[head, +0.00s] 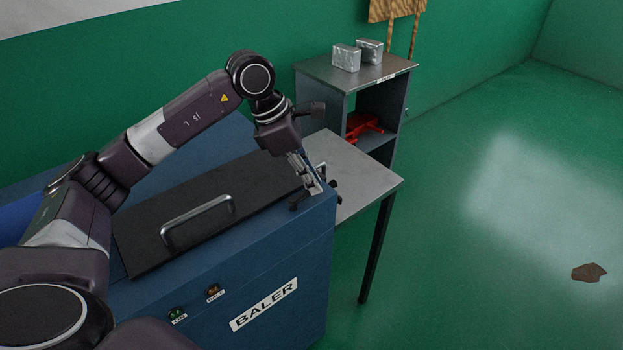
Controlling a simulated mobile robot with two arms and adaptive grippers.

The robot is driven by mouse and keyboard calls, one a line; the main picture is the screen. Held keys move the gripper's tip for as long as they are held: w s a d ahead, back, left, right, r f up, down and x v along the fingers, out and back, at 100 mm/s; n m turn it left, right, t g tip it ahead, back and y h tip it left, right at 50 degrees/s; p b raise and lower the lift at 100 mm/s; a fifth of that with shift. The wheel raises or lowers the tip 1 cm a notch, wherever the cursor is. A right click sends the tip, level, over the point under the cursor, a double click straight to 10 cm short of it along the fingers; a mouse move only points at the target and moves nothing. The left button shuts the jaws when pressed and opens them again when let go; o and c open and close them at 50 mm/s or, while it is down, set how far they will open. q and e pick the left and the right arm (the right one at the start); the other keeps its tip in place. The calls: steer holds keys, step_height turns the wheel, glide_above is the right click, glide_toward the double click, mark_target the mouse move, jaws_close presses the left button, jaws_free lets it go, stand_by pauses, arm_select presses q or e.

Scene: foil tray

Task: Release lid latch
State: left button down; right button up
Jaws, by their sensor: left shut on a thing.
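A blue baler (307,247) with a white "BALER" label stands in front of me. Its dark lid (150,232) lies flat on top and carries a silver bar handle (197,222). The metal lid latch (304,168) is at the right end of the lid, by the baler's top right corner. My left gripper (315,192) reaches down from above and is shut on the latch. The gripper's fingers hide part of the latch, so its exact position is hard to tell. My right gripper does not show.
A grey side table (367,176) stands right of the baler. Behind it, a grey shelf unit (325,70) bears two silver blocks (347,57) and holds a red object (363,126). A brown scrap (589,272) lies on the otherwise open green floor at right.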

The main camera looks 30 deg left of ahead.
arm_select(q)
steer(key=shift+s+f, duration=0.2)
steer(key=shift+f, duration=0.15)
steer(key=c, duration=1.9)
jaws_free()
steer(key=shift+s, duration=0.1)
steer(key=shift+c, duration=0.2)
steer(key=shift+a+r, duration=0.2)
steer(key=shift+r, duration=0.3)
steer(key=v, duration=1.1)
steer(key=shift+w, duration=0.2)
steer(key=shift+d+r, duration=0.1)
steer(key=shift+d, duration=0.05)
